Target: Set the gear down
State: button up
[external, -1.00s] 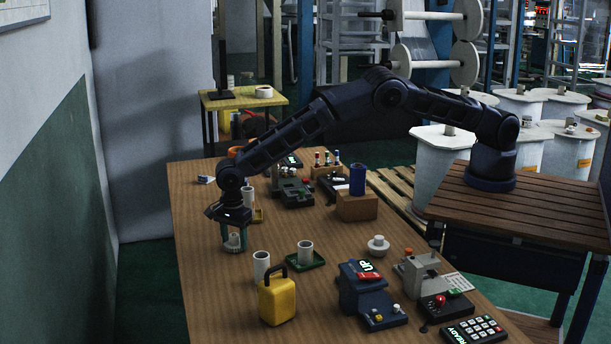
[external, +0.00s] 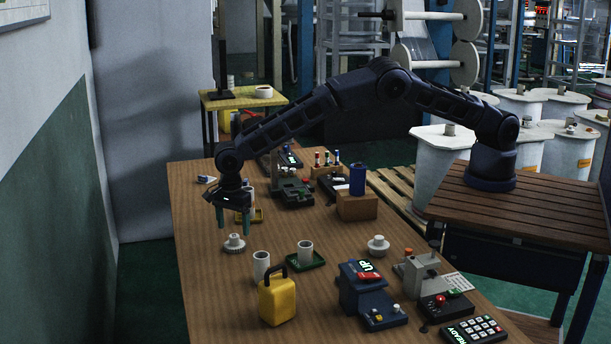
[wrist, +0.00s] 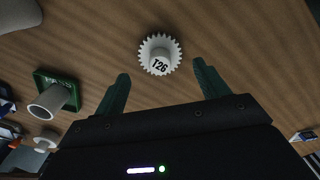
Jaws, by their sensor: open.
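The gear (external: 234,244) is a pale toothed wheel with a raised hub, standing flat on the wooden table near its left side. In the wrist view the gear (wrist: 159,55) shows its hub top marked "T26". My gripper (external: 234,222) is open and empty above the gear, its green fingers pointing down. In the wrist view my gripper (wrist: 158,85) has its two fingers spread apart, with the gear beyond the fingertips and clear of both.
A white cup (external: 261,266) and a yellow canister (external: 278,298) stand in front of the gear. Another white cup (external: 306,252) sits on a green tray (external: 318,265). A second pale wheel-like part (external: 378,246) lies further right. Bare wood surrounds the gear.

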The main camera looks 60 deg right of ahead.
aim_at(233, 236)
notch_tip(233, 236, up, 7)
dwell(0.3)
